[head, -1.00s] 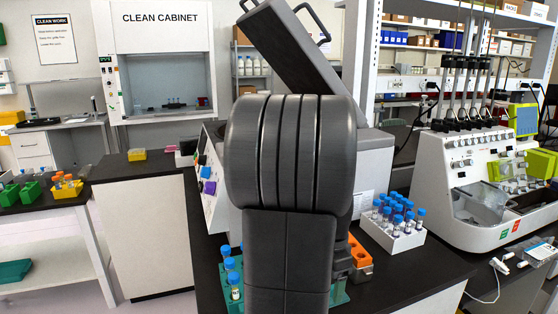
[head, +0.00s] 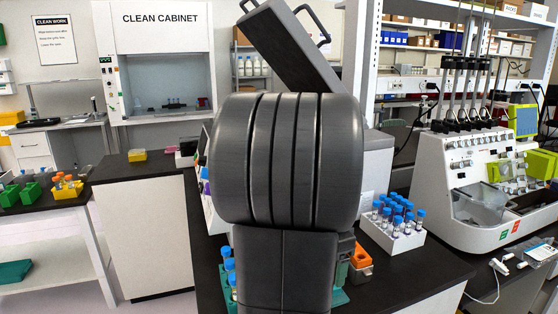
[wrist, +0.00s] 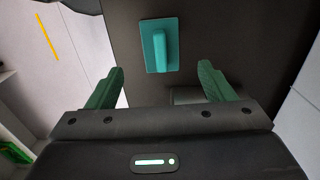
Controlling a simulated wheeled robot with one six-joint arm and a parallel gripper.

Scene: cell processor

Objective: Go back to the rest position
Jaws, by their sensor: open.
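My gripper (wrist: 161,88) shows in the wrist view with its two green fingers spread wide apart and nothing between them. Beyond the fingertips, a teal block with a raised bar (wrist: 159,45) lies on a dark surface (wrist: 230,45). In the head view my own dark arm fills the middle and hides my gripper and much of the bench behind it.
A white rack of blue-capped tubes (head: 393,232) stands right of my arm. An orange block (head: 361,257) and more blue-capped tubes (head: 228,265) sit close beside it. A large white machine (head: 480,190) stands at right. The clean cabinet (head: 165,70) is at the back.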

